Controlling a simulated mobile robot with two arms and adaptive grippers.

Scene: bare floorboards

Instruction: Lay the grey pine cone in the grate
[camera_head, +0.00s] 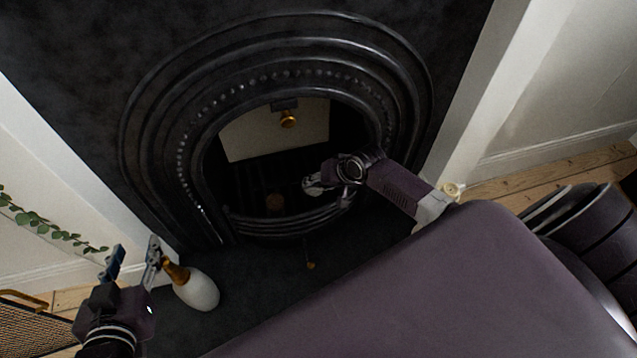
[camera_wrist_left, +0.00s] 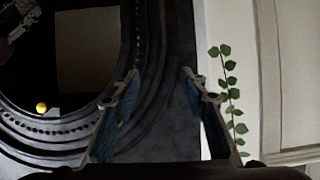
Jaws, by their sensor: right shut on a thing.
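My right gripper (camera_head: 314,184) reaches into the dark fireplace opening in the head view, above the grate (camera_head: 290,226). It is shut on a small greyish thing, seemingly the grey pine cone; the fingers and the gloom hide most of it. The grate is a dark basket with curved front bars. A dim brown roundish object (camera_head: 275,202) sits inside it, left of my right gripper. My left gripper (camera_head: 134,254) is open and empty at the lower left, beside the surround. Its two spread fingers also show in the left wrist view (camera_wrist_left: 160,105).
A white bottle-shaped vase (camera_head: 198,290) with a brown neck stands close right of my left gripper. The black arched surround (camera_head: 150,140) frames the opening. A pale panel with a brass knob (camera_head: 288,120) is at the back. A leafy garland (camera_head: 48,226) hangs at left.

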